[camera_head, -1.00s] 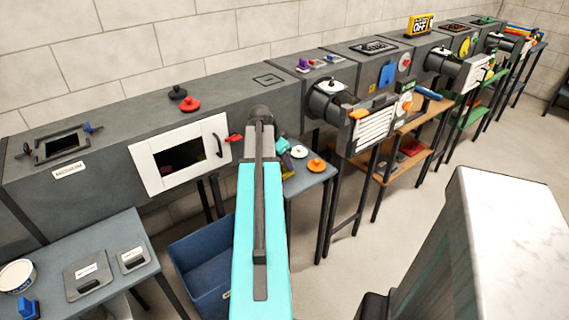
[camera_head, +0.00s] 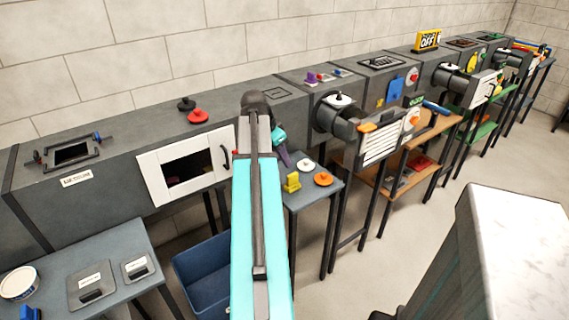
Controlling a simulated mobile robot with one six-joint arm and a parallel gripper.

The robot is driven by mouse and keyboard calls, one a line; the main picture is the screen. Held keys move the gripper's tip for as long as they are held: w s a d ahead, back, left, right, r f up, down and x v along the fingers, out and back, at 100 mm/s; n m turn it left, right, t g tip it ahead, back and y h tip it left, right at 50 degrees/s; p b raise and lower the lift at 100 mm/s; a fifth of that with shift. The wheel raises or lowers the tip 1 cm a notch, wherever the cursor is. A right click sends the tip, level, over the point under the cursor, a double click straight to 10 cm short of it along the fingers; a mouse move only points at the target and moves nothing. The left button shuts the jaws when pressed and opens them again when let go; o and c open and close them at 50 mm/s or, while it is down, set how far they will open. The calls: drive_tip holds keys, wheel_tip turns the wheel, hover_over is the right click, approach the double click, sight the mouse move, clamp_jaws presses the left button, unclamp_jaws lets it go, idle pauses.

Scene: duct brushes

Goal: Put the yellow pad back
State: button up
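A small yellow piece (camera_head: 292,183), likely the yellow pad, stands on the small grey table (camera_head: 300,198) beside a white disc (camera_head: 305,164) and an orange disc (camera_head: 323,179). My gripper (camera_head: 283,156) shows partly past the end of my teal arm, above and slightly left of the yellow piece, apparently apart from it. My arm hides part of the gripper, and its fingers are too small to tell open from shut.
The long grey duct (camera_head: 240,112) runs along the wall, with a white-framed window (camera_head: 150,176) left of my arm. A blue bin (camera_head: 203,275) stands below. A marble-topped block (camera_head: 520,230) stands at right. Floor between is clear.

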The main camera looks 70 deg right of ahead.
drive_tip(key=shift+w+a+r, duration=0.1)
drive_tip(key=shift+a+r, duration=0.05)
drive_tip(key=shift+r, duration=0.25)
idle(0.7)
